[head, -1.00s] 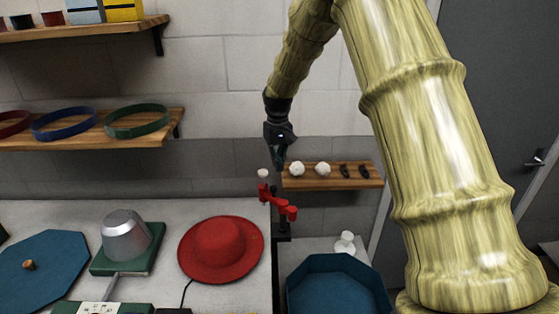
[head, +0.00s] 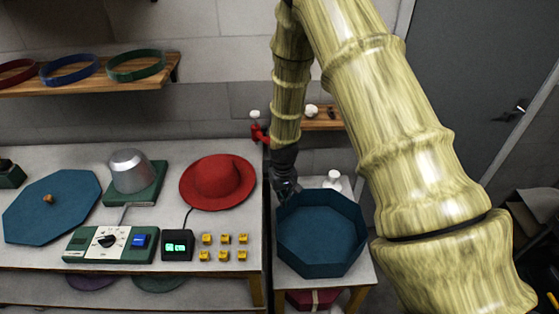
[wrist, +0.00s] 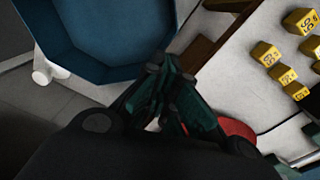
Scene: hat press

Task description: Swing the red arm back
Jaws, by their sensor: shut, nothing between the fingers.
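The red arm (head: 259,133) shows in the head view beside the back right corner of the main table, with a pale knob (head: 255,115) at its upper end. My own arm hides its right part, so I cannot tell its full angle. My gripper (head: 288,193) is lower and nearer, at the back left rim of the blue octagonal box, apart from the red arm. In the wrist view the gripper (wrist: 168,75) has its fingers together and empty. The red arm cannot be made out there.
The blue octagonal box (head: 322,265) stands on a small side table. A red hat (head: 220,183), a metal hat form (head: 130,170), a control box (head: 110,246) and several yellow number blocks (head: 207,239) occupy the main table. A small shelf (head: 322,124) hangs behind.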

